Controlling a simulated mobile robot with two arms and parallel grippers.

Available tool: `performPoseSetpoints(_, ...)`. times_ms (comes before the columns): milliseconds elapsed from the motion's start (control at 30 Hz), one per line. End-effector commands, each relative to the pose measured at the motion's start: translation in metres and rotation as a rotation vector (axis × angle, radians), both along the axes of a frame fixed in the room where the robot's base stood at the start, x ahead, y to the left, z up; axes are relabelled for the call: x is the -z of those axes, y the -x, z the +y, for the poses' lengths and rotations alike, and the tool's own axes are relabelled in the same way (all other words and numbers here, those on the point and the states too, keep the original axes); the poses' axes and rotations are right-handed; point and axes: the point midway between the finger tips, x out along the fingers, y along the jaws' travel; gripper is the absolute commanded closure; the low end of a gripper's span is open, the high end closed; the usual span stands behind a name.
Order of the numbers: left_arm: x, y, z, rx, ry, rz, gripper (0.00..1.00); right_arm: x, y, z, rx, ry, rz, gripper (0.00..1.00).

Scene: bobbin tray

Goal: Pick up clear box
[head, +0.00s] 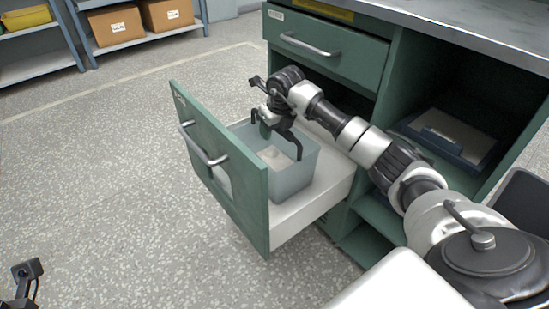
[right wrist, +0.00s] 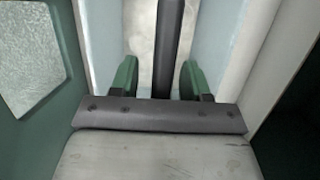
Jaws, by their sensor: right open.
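The clear box (head: 293,180) is a pale blue-grey, see-through, open-topped bin standing upright in the pulled-out drawer. Something pale shows at its bottom. My right gripper (head: 281,143) is above the box's opening with its fingers pointing down, open, with nothing seen held. In the right wrist view the two green finger pads (right wrist: 158,80) stand apart, with a dark bar between them and the box's pale walls (right wrist: 222,35) beyond. I cannot tell whether a finger touches the box. Part of my left gripper (head: 27,272) shows at the lower left edge; its jaws are unclear.
The open drawer has a green front (head: 225,180) with a metal handle; its pale floor (head: 310,205) is bare at the near side. A closed drawer (head: 325,48) is above. A dark blue tray (head: 445,138) sits on the cabinet shelf at right. The floor to the left is clear.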

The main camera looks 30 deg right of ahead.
Motion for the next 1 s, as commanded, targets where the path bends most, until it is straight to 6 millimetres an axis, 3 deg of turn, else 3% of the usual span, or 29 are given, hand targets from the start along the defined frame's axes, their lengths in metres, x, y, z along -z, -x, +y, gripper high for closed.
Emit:
performPoseSetpoints(167, 0.001, 0.0, 0.0, 0.001, 0.001, 0.007, 0.61, 0.002, 0.0, 0.0, 0.0, 0.001, 0.001, 0.55)
performPoseSetpoints(467, 0.002, 0.0, 0.0, 0.0, 0.001, 0.011, 0.61, 0.003, 0.0, 0.0, 0.0, 0.0, 0.002, 1.0)
performPoseSetpoints(867, 0.004, 0.0, 0.0, 0.0, 0.0, 0.01, 0.61, 0.002, 0.0, 0.0, 0.0, -0.001, 0.0, 1.0)
performPoseSetpoints(1000, -0.003, 0.001, 0.0, 0.0, -0.004, 0.01, 0.61, -0.02, 0.0, 0.0, 0.0, 0.001, -0.003, 1.0)
